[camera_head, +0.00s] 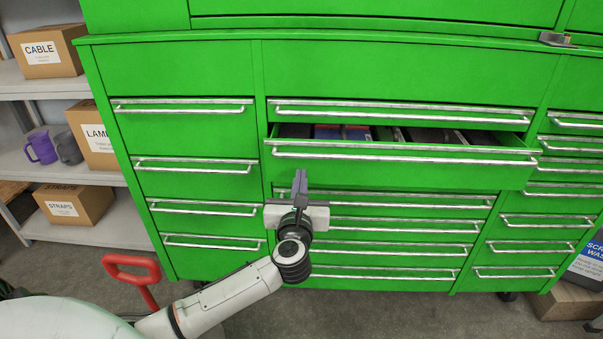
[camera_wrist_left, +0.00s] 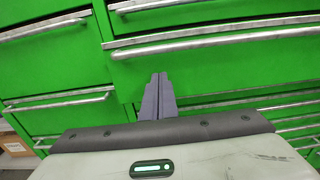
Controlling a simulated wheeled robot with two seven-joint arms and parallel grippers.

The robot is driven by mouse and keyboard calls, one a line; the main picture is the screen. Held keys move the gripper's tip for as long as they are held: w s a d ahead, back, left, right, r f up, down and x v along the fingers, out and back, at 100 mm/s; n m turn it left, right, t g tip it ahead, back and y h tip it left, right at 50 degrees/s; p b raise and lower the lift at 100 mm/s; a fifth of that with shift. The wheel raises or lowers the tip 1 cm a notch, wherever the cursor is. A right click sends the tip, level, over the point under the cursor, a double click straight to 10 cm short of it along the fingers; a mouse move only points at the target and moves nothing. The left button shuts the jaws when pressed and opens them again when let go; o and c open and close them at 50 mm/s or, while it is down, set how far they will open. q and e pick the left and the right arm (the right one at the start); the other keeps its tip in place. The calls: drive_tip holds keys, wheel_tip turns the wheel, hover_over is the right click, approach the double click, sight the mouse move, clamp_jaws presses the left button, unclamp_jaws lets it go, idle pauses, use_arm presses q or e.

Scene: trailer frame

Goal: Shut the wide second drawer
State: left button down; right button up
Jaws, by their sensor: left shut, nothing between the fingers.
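The wide second drawer (camera_head: 400,156) of the green cabinet stands open in the head view, with a long silver handle across its front. Dark and coloured items show inside it. Its front also shows in the left wrist view (camera_wrist_left: 220,68), with its handle running across. My left gripper (camera_head: 300,178) is shut and empty, its fingers pointing up, in front of the cabinet below the left part of the open drawer's front. In the left wrist view the closed fingers (camera_wrist_left: 158,97) appear just below the drawer handle; I cannot tell whether they touch the drawer. My right gripper is not in view.
Shut drawers surround the open one, with narrower columns at left (camera_head: 195,135) and right. A shelf (camera_head: 100,178) with boxes and mugs stands at left. A red handle (camera_head: 133,265) rises near my arm. A box (camera_head: 568,300) lies at the lower right.

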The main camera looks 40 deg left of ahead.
use_arm(q)
drive_tip(key=shift+x, duration=1.4)
drive_tip(key=shift+w, duration=0.1)
